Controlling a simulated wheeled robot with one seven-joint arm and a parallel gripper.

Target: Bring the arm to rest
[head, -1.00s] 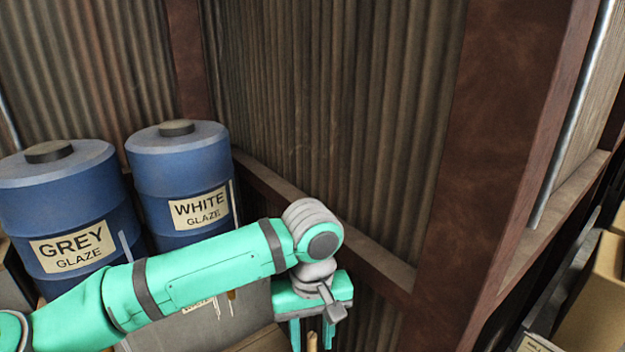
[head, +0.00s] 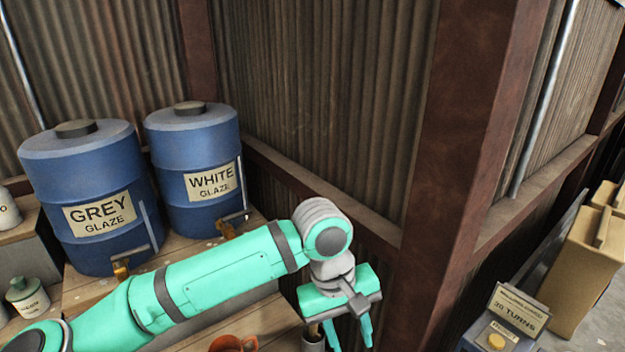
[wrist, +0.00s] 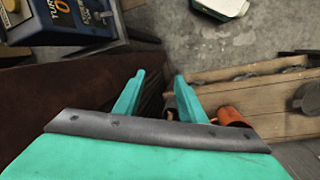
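My arm crosses the lower part of the head view from the left, with its elbow-like grey joint high and my gripper (head: 349,336) hanging below it, fingers pointing down. In the wrist view my gripper (wrist: 161,80) has its two green fingers apart with nothing held between them. The fingers are over the gap between the brown post and the wooden bench.
Blue drums of grey glaze (head: 97,200) and white glaze (head: 195,168) stand behind my arm. An orange pot (head: 235,343) sits below it. A rusty post (head: 462,150) rises on the right, with a button box (head: 500,325) beyond. The wrist view shows grey floor (wrist: 200,50).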

